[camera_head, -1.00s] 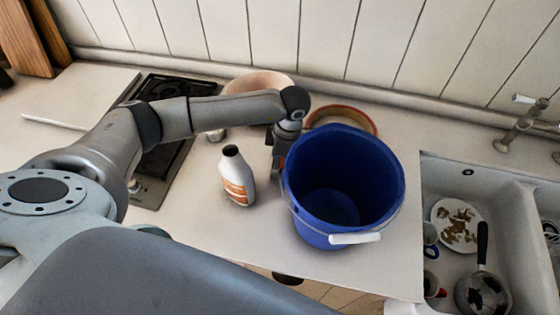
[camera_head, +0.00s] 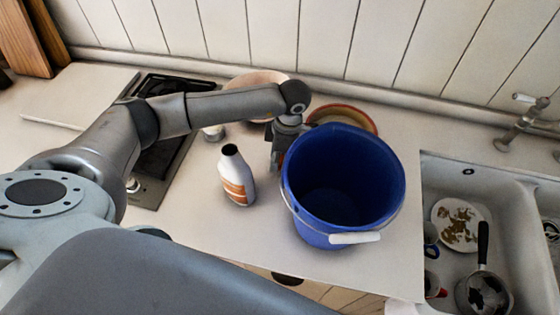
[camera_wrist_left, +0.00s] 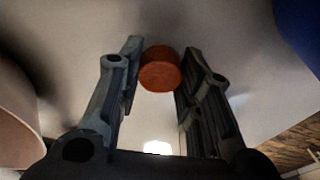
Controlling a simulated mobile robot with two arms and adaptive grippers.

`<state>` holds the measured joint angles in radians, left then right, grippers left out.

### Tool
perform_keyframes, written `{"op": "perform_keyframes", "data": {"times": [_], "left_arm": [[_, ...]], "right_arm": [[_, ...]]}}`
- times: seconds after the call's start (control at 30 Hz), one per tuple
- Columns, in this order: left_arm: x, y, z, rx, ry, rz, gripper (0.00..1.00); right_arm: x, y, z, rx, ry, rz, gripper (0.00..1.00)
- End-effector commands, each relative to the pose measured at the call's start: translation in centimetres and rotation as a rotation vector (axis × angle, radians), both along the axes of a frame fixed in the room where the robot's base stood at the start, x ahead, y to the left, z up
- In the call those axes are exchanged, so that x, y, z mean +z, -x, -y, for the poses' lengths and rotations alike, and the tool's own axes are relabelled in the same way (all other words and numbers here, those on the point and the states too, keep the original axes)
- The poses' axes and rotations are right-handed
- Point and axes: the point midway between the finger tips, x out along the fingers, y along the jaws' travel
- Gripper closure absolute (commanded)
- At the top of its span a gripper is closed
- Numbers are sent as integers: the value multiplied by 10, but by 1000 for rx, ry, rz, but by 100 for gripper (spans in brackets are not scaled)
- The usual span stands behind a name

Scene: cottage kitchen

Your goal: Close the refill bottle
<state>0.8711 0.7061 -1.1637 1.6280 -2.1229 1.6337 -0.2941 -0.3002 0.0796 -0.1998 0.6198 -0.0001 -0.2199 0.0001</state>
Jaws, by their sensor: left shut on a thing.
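The refill bottle (camera_head: 237,178), white with an orange label, stands upright on the counter, its dark mouth uncovered. My left gripper (camera_head: 274,160) is to the right of the bottle and slightly behind it, between it and the blue bucket. The wrist view shows its two fingers (camera_wrist_left: 158,75) shut on a round orange-red cap (camera_wrist_left: 160,70) at the fingertips. The cap is hidden in the head view. The bottle cannot be made out in the wrist view. My right gripper is in neither view.
The blue bucket (camera_head: 319,231) stands close on the gripper's right. A pinkish bowl (camera_head: 262,79) and a red-yellow rimmed dish (camera_head: 368,118) are behind. A dark hob (camera_head: 165,158) lies left; the sink (camera_head: 438,180) is right. Counter in front of the bottle is clear.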

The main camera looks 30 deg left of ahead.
Motion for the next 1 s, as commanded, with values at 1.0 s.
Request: {"op": "perform_keyframes", "data": {"times": [1.0], "left_arm": [[94, 0, 0, 0, 0, 1, 74]], "right_arm": [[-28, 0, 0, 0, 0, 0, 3]]}}
